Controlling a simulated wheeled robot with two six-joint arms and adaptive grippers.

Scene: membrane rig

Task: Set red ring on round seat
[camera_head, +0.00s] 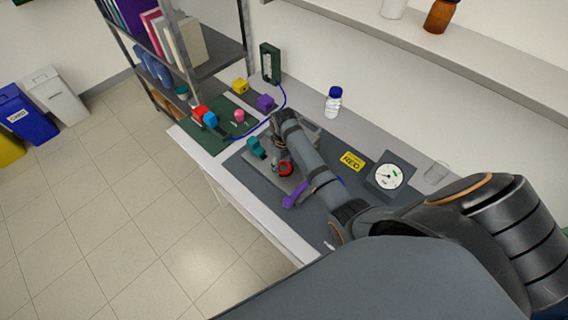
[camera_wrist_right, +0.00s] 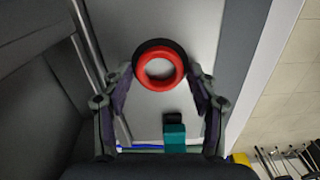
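The red ring (camera_wrist_right: 160,71) lies between the two fingertips of my right gripper (camera_wrist_right: 160,75) in the wrist view, and the fingers appear closed against its sides. A black round part (camera_wrist_right: 158,43), probably the round seat, shows just behind the ring and reaches past its upper edge. I cannot tell whether the ring touches it. In the head view the red ring (camera_head: 284,169) is over the grey plate, left of my right forearm, which hides much of the gripper. My left gripper is not in view.
A teal block (camera_wrist_right: 174,137) is close to the ring and also shows in the head view (camera_head: 256,147). A purple part (camera_head: 296,196) lies nearby. A bottle (camera_head: 333,102) stands behind.

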